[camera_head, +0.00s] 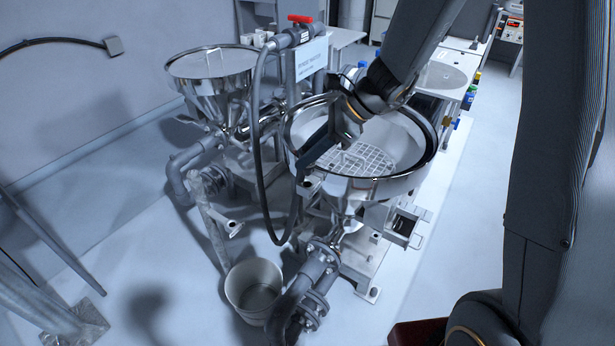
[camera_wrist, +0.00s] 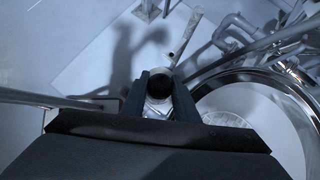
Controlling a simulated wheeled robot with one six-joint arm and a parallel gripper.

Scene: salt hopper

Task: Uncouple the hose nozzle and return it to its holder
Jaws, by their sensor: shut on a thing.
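My gripper (camera_head: 308,172) is at the left rim of the near steel hopper (camera_head: 425,172), its fingers pointing down and left. The black hose (camera_head: 257,130) hangs from the red-handled valve, loops low and rises to the gripper's fingertips. In the wrist view my gripper (camera_wrist: 161,84) is shut on a dark, round-ended piece with a pale body, which I take as the hose nozzle (camera_wrist: 160,84). The fingers hide much of it, and I cannot tell whether it is coupled. A slanted grey post (camera_head: 213,235) with a short open tube stands left of the hopper; I cannot confirm it as the holder.
A second steel hopper (camera_head: 212,65) stands at the back left. The red-handled valve (camera_head: 300,19) and a white sign (camera_head: 311,60) are above. A grey bucket (camera_head: 254,288) sits on the floor beside dark flanged pipework (camera_head: 313,285). A grid (camera_head: 360,160) lies inside the near hopper.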

